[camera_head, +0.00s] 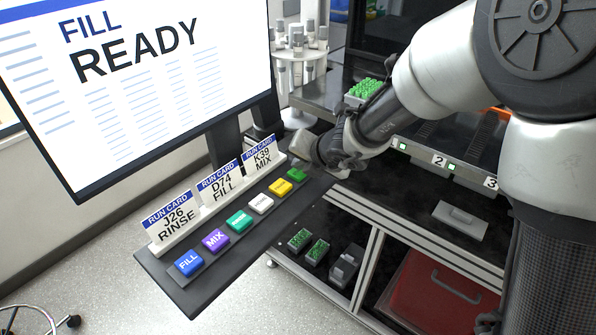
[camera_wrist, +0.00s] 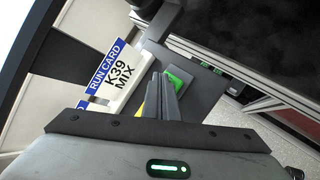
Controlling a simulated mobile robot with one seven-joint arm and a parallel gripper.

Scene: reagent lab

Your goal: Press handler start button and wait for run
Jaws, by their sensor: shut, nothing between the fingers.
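The green button (camera_head: 298,174) sits at the far end of a row of coloured buttons on a dark shelf (camera_head: 222,279) below the monitor. The monitor (camera_head: 150,85) reads "FILL READY". My gripper (camera_head: 320,155) is shut and empty, just above and beside the green button in the head view. In the wrist view its closed fingers (camera_wrist: 167,84) point down at the shelf, with the green button (camera_wrist: 181,78) showing right beside the fingertips. I cannot tell whether they touch it. The fingers cover part of the yellow button (camera_wrist: 141,108).
Other buttons are yellow (camera_head: 280,188), white (camera_head: 261,204), teal (camera_head: 239,221), purple (camera_head: 216,240) and blue (camera_head: 189,263). Run cards (camera_head: 217,188) stand behind them. A steel bench with numbered slots (camera_head: 438,161) and a rack of green-capped tubes (camera_head: 364,91) lies right.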

